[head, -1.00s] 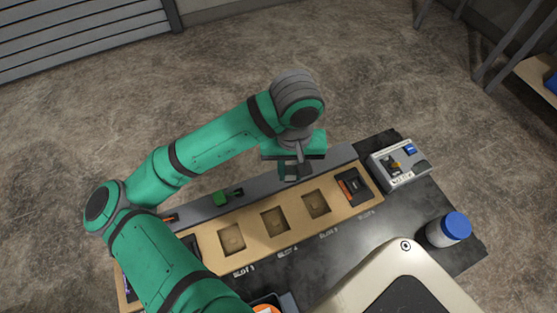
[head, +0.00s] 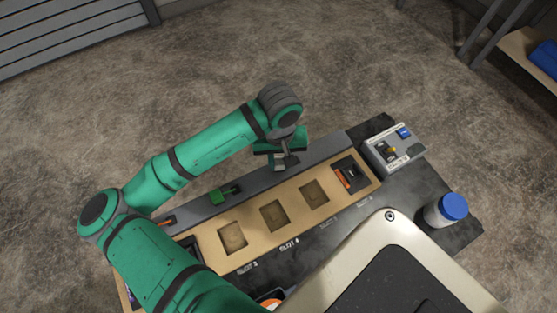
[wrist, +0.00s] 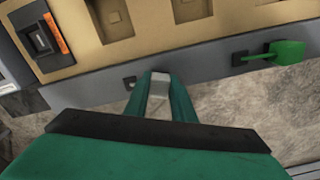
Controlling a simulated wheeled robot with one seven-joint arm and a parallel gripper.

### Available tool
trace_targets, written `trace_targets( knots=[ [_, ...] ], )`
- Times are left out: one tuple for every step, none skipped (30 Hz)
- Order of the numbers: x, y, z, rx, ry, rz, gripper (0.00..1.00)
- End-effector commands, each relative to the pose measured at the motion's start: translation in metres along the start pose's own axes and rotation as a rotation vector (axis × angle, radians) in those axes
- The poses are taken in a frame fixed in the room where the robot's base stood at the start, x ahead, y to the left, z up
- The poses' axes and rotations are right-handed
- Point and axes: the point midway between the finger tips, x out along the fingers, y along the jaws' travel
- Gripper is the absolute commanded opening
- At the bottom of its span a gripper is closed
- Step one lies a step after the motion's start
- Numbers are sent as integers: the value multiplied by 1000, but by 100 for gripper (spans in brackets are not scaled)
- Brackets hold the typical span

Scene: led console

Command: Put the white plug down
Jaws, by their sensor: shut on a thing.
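My gripper (wrist: 160,95) is shut on the white plug (wrist: 159,87), a pale block between the fingertips in the wrist view. The gripper is at the grey strip behind the tan slot board. Beside the fingers, to their left, a small dark socket (wrist: 130,82) shows on the grey strip. I cannot tell whether the plug touches the strip. In the head view my gripper (head: 283,160) is behind the board, near the slots right of its middle, and the plug is hardly visible there.
A green plug (wrist: 289,52) sits by another socket on the strip (head: 255,188). The tan board (head: 294,207) has several empty slots and an orange-and-black module (head: 350,174). A grey switch box (head: 393,150) and a blue-capped bottle (head: 447,209) stand on the right.

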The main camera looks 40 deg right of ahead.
Motion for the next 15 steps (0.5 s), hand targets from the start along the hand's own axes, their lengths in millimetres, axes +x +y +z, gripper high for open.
trace_targets(
  knots=[
    [0, 0, 0, 0, 0, 0, 0],
    [0, 0, 0, 0, 0, 0, 0],
    [0, 0, 0, -1, 0, 0, 0],
    [0, 0, 0, -1, 0, 0, 0],
    [1, -1, 0, -2, 0, 0, 0],
    [2, -1, 0, -3, -1, 1, 0],
    [3, -2, 0, -4, -1, 1, 0],
    [3, -2, 0, -4, -1, 0, 25],
    [3, -2, 0, -4, -1, 0, 35],
    [3, -2, 0, -4, -1, 0, 42],
    [3, -2, 0, -4, 0, 0, 42],
    [3, -2, 0, -4, 0, 0, 42],
    [3, -2, 0, -4, 0, 0, 42],
    [3, -2, 0, -4, 0, 0, 42],
    [3, -2, 0, -4, 0, 0, 42]
  ],
)
